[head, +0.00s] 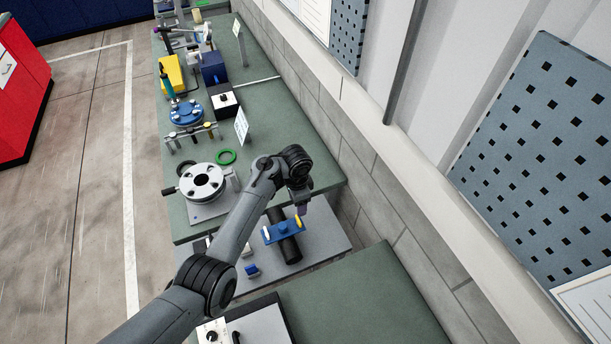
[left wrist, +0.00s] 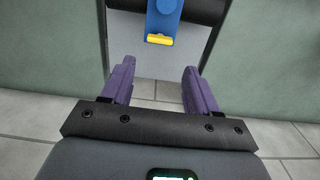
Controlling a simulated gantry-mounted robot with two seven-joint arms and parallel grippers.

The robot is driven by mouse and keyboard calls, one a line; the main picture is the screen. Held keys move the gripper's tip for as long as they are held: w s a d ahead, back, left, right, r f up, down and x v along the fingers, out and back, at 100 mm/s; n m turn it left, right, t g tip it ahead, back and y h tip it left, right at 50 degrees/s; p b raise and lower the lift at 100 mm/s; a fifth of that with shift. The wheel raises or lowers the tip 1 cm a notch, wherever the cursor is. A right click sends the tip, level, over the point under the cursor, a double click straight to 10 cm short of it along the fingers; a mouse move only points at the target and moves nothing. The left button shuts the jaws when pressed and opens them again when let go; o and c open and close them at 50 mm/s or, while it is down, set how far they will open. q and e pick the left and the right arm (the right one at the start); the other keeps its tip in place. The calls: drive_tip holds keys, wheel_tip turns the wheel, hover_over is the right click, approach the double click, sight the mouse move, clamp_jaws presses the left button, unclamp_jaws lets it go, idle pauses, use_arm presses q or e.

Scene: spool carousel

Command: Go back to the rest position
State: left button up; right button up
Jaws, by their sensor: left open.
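My left gripper (head: 302,208) hangs from the end of my left arm, over the lower grey shelf (head: 325,238) between the green benches. In the left wrist view its two purple fingers (left wrist: 159,70) are spread apart with nothing between them. Ahead of them is a blue bar (left wrist: 165,22) with a yellow end (left wrist: 159,39). In the head view the blue bar (head: 272,234) lies across a black cylinder (head: 290,249), a little below the gripper and apart from it as far as I can tell. My right gripper is not in view.
A pale round carousel (head: 202,182) stands on the green bench (head: 262,124). Behind it are a green ring (head: 226,156), a blue round fixture (head: 187,112) and several boxes. A small blue piece (head: 251,269) sits near my forearm. The block wall (head: 345,140) is close on the right.

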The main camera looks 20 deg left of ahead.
use_arm(q)
drive_tip(key=s+a+f+n+t+p, duration=0.1)
drive_tip(key=s+a+f+n, duration=0.1)
drive_tip(key=s, duration=0.6)
drive_tip(key=s+a+f+n+t+p, duration=0.1)
drive_tip(key=s+a+f+n, duration=0.15)
drive_tip(key=s, duration=0.65)
drive_tip(key=s+r+n, duration=0.1)
drive_tip(key=s+r, duration=0.4)
drive_tip(key=s, duration=0.4)
drive_tip(key=s+d+r+n+t+p, duration=0.1)
drive_tip(key=s+r+n, duration=0.1)
drive_tip(key=s+r, duration=0.3)
drive_tip(key=s, duration=0.3)
drive_tip(key=shift+s+r+t, duration=0.2)
drive_tip(key=shift+s+t, duration=0.1)
drive_tip(key=shift+s, duration=0.05)
drive_tip(key=shift+d, duration=0.1)
